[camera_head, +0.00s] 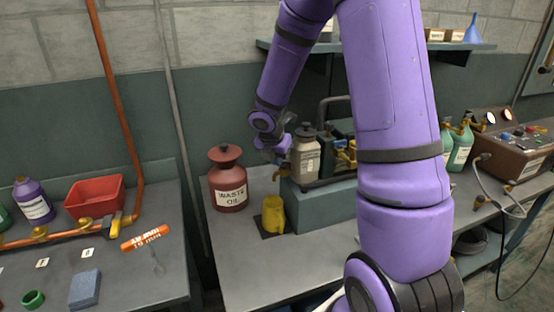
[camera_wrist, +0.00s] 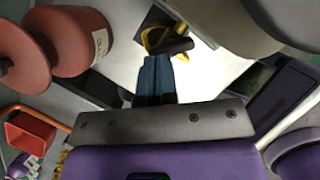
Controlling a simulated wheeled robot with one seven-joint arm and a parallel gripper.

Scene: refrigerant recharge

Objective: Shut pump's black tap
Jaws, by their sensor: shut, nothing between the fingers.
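The pump's black tap (camera_wrist: 176,45) shows in the wrist view as a short dark cylinder just beyond my fingertips, in front of the yellow cup (camera_wrist: 150,36). In the head view the tap (camera_head: 281,173) is small, at the pump's left end above the yellow cup (camera_head: 273,214). The pump (camera_head: 340,130) stands on a grey-blue block, largely hidden by my arm. My gripper (camera_head: 278,158) is beside the pump's left end, pointing down. In the wrist view its blue-grey fingers (camera_wrist: 157,62) are together and empty, close to the tap; I cannot tell whether they touch it.
A red waste oil can (camera_head: 229,185) stands left of the yellow cup. A grey labelled bottle (camera_head: 305,160) is right beside my gripper. A red bin (camera_head: 95,198) and an orange-handled tool (camera_head: 146,238) are on the left bench. The bench front is clear.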

